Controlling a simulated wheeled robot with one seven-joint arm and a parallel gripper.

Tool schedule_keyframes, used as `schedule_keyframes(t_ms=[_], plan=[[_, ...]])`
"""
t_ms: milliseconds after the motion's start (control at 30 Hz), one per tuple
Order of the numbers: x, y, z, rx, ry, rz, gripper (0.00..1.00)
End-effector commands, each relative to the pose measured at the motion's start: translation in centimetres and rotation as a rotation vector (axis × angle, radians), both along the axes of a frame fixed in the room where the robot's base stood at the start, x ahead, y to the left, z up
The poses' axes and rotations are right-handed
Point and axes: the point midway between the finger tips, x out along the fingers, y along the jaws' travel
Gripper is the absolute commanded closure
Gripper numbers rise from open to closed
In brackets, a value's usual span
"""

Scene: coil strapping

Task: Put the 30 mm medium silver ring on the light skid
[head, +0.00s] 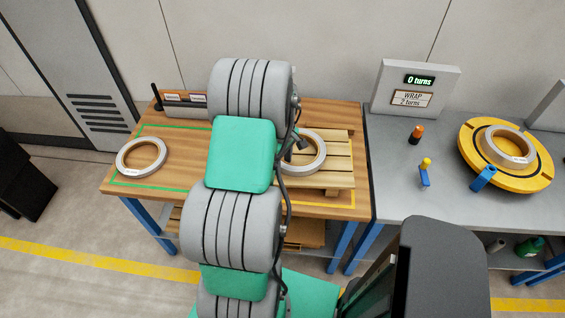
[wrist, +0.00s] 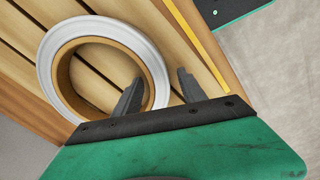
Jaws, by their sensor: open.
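A silver ring with a brown core (head: 318,165) lies flat on the light wooden skid (head: 338,178). It also shows in the wrist view (wrist: 47,62), lying on the slats. My gripper (wrist: 158,88) is open. One finger appears over the ring's bore and the other outside its rim, with the ring's wall between them; I cannot tell how high they are. In the head view my arm hides most of the gripper. Another silver ring (head: 125,167) lies inside the green outline at left. A third (head: 490,152) lies on the yellow turntable. I cannot read their sizes.
The skid stands on the wooden table (head: 185,207) inside a yellow outline. The grey bench (head: 385,150) at right carries an orange-capped item (head: 416,134), a blue-and-yellow item (head: 425,174) and a sign (head: 413,88) reading "0 turns" and "WRAP 2 turns".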

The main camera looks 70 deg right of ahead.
Motion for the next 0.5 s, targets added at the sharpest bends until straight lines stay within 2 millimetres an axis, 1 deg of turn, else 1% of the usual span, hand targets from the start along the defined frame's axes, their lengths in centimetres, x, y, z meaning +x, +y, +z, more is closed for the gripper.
schedule_keyframes(t_ms=[133, 300, 400, 500], plan=[[0.0, -0.2, 2.8, -0.009, -0.002, 0.000, 0.51], [0.0, -0.1, 7.3, -0.009, -0.002, 0.000, 0.51], [0.0, 0.0, 9.5, -0.008, -0.001, 0.000, 0.51], [-0.1, 0.0, 11.0, -0.004, -0.001, 0.000, 0.51]])
